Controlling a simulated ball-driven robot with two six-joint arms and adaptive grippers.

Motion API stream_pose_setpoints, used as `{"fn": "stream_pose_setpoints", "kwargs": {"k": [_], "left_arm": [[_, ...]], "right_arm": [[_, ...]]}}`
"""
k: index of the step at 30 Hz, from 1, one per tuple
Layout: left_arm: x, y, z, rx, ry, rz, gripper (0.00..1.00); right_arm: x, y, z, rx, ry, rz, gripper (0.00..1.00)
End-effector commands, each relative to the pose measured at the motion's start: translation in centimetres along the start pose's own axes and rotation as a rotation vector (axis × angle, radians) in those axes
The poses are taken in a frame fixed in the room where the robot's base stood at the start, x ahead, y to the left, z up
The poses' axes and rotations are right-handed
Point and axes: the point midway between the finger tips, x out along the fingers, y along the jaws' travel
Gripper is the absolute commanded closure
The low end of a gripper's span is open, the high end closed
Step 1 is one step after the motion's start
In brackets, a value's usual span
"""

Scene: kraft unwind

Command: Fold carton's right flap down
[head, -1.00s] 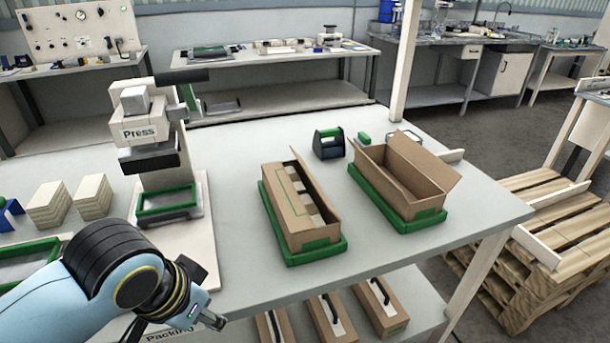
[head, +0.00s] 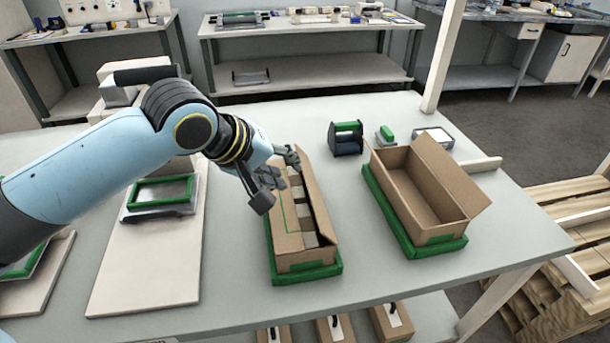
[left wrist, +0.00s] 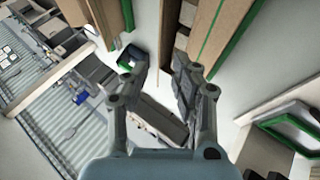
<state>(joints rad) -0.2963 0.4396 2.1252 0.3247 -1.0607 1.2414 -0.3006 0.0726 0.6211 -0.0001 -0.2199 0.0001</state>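The left carton (head: 290,265) stands in a green tray (head: 283,279) on the bench. Its left flap (head: 284,222) lies flat over the top. Its right flap (head: 317,195) stands up, with pale contents showing in the gap between. My left gripper (head: 278,178) is over the far left part of this carton, its fingers spread and holding nothing. In the left wrist view, the open fingers (left wrist: 158,66) are apart and the carton's flat flap (left wrist: 227,32) shows at upper right. Whether a finger touches the carton I cannot tell. My right gripper is out of view.
A dark caddy (head: 346,138) is behind the cartons. A framed fixture (head: 160,195) lies left, under my arm. The bench front between the trays is clear.

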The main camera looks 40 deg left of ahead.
Motion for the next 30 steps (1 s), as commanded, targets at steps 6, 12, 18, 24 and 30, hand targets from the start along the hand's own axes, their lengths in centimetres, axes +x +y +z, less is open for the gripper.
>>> {"fn": "stream_pose_setpoints", "kwargs": {"k": [6,12,18,24,30], "left_arm": [[4.5,0.0,0.0,-0.003,0.000,0.000,0.73],[6.8,0.0,0.0,0.001,0.000,-0.001,0.73],[7.3,0.0,0.0,0.003,0.000,-0.001,0.73],[7.2,0.0,0.0,0.003,0.000,-0.001,0.80],[7.2,0.0,0.0,0.004,0.000,-0.001,1.00]], "right_arm": [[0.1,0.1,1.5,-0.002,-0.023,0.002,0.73],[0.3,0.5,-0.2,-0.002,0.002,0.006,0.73],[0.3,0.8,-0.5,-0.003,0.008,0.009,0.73],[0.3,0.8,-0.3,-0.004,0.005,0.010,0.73],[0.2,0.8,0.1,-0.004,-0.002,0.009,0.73]]}}
